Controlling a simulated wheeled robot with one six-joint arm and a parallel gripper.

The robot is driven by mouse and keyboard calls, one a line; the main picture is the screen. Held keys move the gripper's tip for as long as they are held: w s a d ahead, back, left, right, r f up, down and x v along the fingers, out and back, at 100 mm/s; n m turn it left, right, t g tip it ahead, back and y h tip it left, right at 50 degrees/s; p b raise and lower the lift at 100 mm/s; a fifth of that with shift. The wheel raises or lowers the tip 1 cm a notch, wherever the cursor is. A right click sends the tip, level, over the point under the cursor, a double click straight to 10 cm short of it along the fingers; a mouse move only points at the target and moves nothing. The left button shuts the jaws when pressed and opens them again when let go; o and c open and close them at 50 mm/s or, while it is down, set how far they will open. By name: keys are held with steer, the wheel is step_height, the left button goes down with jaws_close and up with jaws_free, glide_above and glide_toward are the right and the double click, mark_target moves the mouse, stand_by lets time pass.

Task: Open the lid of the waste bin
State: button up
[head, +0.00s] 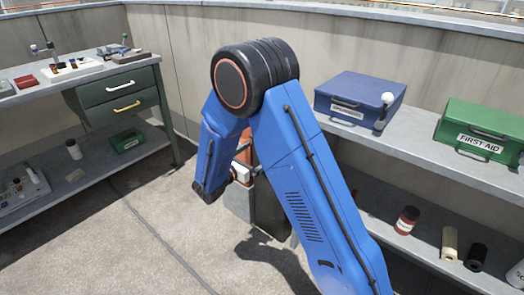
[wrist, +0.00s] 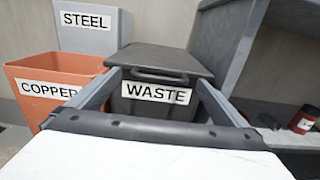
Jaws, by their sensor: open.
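The waste bin (wrist: 150,106) is dark grey with a white WASTE label, straight ahead in the wrist view. Its flat dark lid (wrist: 165,59) lies closed on top, with a bar handle (wrist: 160,75) at the front edge just above the label. My gripper (wrist: 157,88) is open and empty, its two grey fingers reaching toward the bin's front on either side of the label and handle. Whether the fingers touch the bin cannot be told. In the head view my blue arm hides most of the bins.
An orange COPPER bin (wrist: 50,83) stands left of the waste bin, a grey STEEL bin (wrist: 88,35) behind it. A shelf with a red jar (wrist: 303,120) is close on the right. A workbench with green drawers (head: 117,92) stands left; open floor (head: 120,225) lies between.

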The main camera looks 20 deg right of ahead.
steer(key=shift+x, duration=1.5)
